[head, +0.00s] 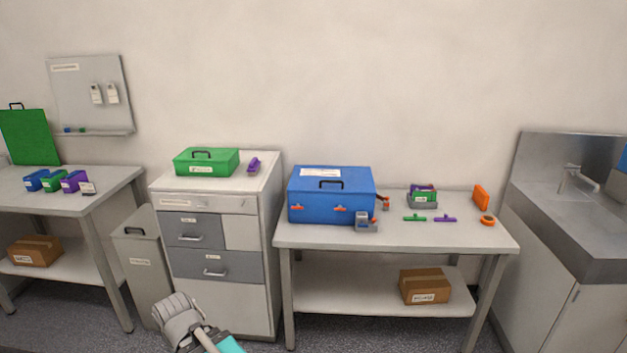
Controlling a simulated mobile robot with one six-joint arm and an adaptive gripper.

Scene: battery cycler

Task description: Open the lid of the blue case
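The blue case (310,205) stands on the left part of the right-hand grey table (400,240). Its lid (348,176) is shut, with a black handle (331,184) and a white label on it. Two orange latches (297,208) show on its front face; I cannot tell whether they are fastened. Part of my arm shows at the bottom, left of the table and well below and in front of the case. My gripper's fingers cannot be made out, and nothing of mine touches the case.
A grey device (366,223) stands close by the case's front right corner. Green and purple tools (445,218), an orange tape roll (487,221) and a small grey bin (423,203) lie farther right. A drawer cabinet (263,250) with a green case (207,162) stands left. Floor in front is open.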

